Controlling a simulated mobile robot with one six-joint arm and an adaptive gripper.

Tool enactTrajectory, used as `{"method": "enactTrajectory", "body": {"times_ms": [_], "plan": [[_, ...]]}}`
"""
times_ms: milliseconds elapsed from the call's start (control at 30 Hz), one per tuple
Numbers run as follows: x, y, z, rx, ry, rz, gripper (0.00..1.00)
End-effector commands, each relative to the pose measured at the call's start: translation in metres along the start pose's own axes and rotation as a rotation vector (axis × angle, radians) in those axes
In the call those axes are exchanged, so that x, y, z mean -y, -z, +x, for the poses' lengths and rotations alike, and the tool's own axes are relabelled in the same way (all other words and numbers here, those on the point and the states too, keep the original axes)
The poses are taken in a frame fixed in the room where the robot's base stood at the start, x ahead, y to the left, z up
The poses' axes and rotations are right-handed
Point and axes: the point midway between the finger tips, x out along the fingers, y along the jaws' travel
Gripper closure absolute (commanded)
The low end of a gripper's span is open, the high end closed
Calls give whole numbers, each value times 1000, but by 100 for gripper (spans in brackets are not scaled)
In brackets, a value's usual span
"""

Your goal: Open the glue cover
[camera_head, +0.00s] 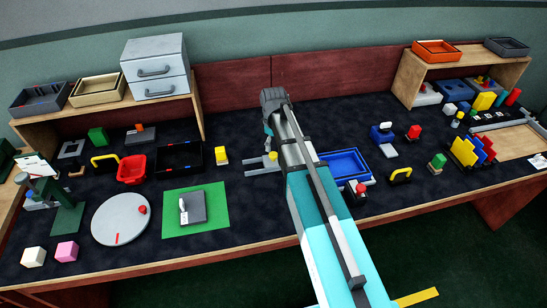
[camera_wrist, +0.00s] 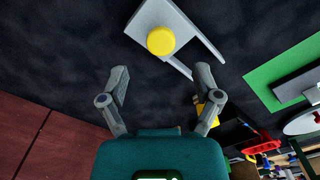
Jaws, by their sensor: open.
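A light grey holder (camera_wrist: 190,28) with a round yellow cap (camera_wrist: 161,41) lies just ahead of my gripper (camera_wrist: 162,76) in the wrist view. The grey holder (camera_head: 262,165) and its yellow top (camera_head: 273,156) also show in the head view, left of my arm on the dark mat. This looks like the glue with its cover, though I cannot read any label. My gripper is open, its two fingers spread and empty. The cap is beyond the fingertips, apart from them. In the head view my arm hides much of the gripper.
A green mat (camera_head: 216,221) with a grey block (camera_head: 193,207) is to the left. A blue tray (camera_head: 345,163) is right of my arm. The mat around the holder is mostly bare.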

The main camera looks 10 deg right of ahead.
Motion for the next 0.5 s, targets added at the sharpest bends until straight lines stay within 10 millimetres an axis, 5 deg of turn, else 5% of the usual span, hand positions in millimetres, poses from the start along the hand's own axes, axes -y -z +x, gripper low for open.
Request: {"method": "enactTrajectory", "body": {"times_ms": [500], "plan": [[0,0,43,0,0,0,18]]}}
